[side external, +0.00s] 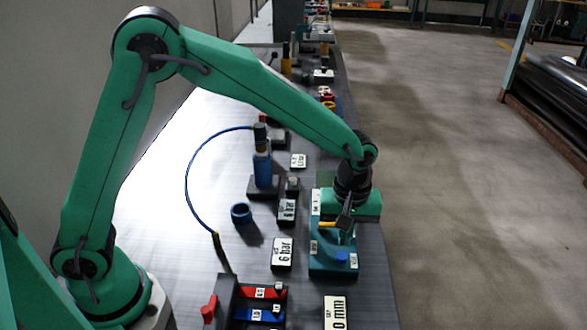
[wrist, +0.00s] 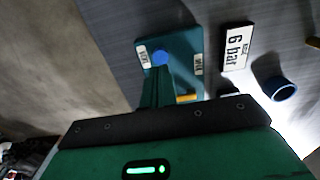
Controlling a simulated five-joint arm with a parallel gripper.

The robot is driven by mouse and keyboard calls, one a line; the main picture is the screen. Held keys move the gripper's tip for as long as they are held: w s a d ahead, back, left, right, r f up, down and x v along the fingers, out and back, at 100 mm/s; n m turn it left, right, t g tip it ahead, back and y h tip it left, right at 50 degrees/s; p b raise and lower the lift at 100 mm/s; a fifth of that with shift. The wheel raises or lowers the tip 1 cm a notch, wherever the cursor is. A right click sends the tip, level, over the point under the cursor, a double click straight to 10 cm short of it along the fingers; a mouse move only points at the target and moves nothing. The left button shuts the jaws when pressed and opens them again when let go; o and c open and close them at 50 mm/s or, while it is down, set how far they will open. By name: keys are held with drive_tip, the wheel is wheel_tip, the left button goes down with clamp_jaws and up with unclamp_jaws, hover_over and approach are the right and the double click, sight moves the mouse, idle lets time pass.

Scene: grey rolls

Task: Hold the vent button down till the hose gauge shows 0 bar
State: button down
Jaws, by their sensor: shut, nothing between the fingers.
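The teal block (side external: 332,265) stands on the bench with a blue button (side external: 341,257) near its front end. In the wrist view the block (wrist: 190,45) and the blue button (wrist: 159,57) show, with small white labels on either side. A plate (side external: 282,253) left of the block reads 6 bar, and shows in the wrist view (wrist: 236,46). Its small line is unclear.
A second plate (side external: 287,211) also seems to read 6 bar. A blue hose (side external: 188,175) arcs from a blue cylinder (side external: 262,170). A blue ring (side external: 241,213) lies nearby. A red and blue panel (side external: 250,303) is in front.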

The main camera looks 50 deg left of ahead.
sight(341, 256)
drive_tip(key=shift+f, duration=1.75)
drive_tip(key=shift+f, duration=1.2)
drive_tip(key=shift+s, duration=0.1)
idle(0.5)
drive_tip(key=shift+r, duration=0.1)
idle(0.3)
wheel_tip(341, 256, up, 15)
drive_tip(key=w, duration=0.1)
drive_tip(key=shift+d+r, duration=0.15)
drive_tip(key=shift+d, duration=0.05)
idle(0.5)
